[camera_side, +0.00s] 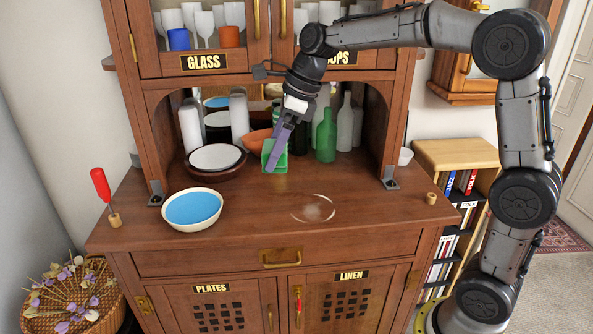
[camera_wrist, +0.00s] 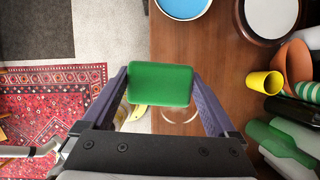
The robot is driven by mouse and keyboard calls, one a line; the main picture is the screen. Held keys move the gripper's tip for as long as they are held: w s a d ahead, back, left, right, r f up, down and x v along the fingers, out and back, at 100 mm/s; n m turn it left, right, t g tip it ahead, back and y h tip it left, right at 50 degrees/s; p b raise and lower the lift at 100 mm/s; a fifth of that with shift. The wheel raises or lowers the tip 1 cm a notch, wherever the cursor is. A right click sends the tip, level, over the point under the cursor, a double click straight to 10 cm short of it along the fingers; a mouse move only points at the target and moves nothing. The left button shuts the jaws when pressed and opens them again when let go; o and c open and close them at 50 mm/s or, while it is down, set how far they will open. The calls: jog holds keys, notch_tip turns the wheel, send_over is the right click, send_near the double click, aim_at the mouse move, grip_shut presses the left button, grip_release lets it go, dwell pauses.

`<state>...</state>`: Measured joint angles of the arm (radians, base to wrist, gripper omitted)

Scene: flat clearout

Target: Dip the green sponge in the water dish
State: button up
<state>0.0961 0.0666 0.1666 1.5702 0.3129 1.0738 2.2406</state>
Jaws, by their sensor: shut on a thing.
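The green sponge (camera_wrist: 162,84) is a rounded green block between the two fingers of my gripper (camera_wrist: 160,90) in the wrist view. In the side view the sponge (camera_side: 282,157) is partly covered by a purple finger of my gripper (camera_side: 271,164). The water dish (camera_side: 192,209) is a cream bowl of blue water at the front left of the counter, apart from the sponge. The dish also shows at the top of the wrist view (camera_wrist: 183,8).
A brown bowl with a white plate (camera_side: 216,158) stands behind the dish. Green and pale bottles (camera_side: 326,138) stand in the alcove to the right. A wet-looking ring (camera_side: 313,208) marks the counter. A red-handled tool (camera_side: 102,187) stands upright at the left edge. The front middle is clear.

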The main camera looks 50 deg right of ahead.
jog(key=w+a, duration=0.4)
jog(key=w, duration=0.8)
jog(key=n, duration=0.1)
send_over(189, 215)
jog(key=d, duration=0.1)
notch_tip(189, 215, down, 10)
jog(key=shift+s+f, duration=0.25)
jog(key=shift+f, duration=1.25)
jog(key=shift+s+f, duration=0.2)
jog(key=shift+f, duration=1.3)
jog(key=shift+f, duration=0.65)
notch_tip(189, 215, up, 7)
jog(key=shift+r, duration=0.1)
